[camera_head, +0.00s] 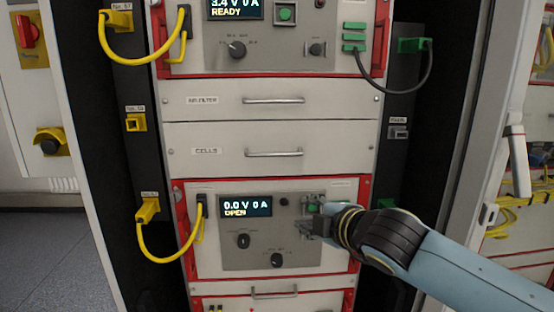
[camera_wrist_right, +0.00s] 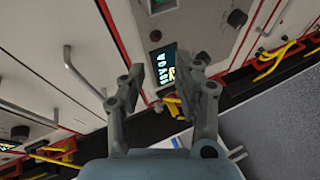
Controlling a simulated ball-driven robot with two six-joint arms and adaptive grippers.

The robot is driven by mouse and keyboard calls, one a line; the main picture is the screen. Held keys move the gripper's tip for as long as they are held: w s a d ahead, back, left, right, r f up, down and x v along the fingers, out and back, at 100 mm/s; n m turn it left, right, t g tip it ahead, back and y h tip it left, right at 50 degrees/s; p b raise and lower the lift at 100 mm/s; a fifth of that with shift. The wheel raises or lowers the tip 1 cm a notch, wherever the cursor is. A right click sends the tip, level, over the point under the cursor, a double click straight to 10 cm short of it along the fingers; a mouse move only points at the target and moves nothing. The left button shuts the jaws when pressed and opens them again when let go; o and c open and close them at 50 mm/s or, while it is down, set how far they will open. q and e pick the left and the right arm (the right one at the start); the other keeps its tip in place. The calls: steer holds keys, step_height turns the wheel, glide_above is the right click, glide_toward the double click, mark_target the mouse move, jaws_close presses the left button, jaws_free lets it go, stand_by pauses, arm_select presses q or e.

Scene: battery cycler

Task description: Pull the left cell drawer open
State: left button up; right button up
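A drawer front labelled CELLS (camera_head: 226,152) sits mid-rack in the head view, below the AIR FILTER drawer (camera_head: 228,100). It looks flush with the rack, and its bar handle (camera_head: 274,153) is clear. I cannot tell whether it is the left one of several. My right gripper (camera_head: 306,215) is below and to the right of this handle, in front of the lower instrument panel (camera_head: 262,260). In the right wrist view its fingers (camera_wrist_right: 168,78) are spread, with nothing seen between them. My left gripper is not in view.
The lower display (camera_head: 246,207) reads 0.0 V 0 A OPEN. A yellow cable (camera_head: 170,260) loops at the lower left and a black cable (camera_head: 405,88) at the upper right. An open rack door (camera_head: 480,140) stands at the right. Grey floor (camera_head: 55,245) shows at the left.

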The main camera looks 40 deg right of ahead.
steer(key=n+t+p, duration=0.1)
steer(key=n+t, duration=0.1)
glide_toward(278, 155)
steer(key=p+x, duration=0.1)
steer(key=x, duration=0.9)
steer(key=shift+w, duration=0.2)
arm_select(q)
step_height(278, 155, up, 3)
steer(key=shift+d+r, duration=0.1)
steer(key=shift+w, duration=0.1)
arm_select(e)
jaws_close()
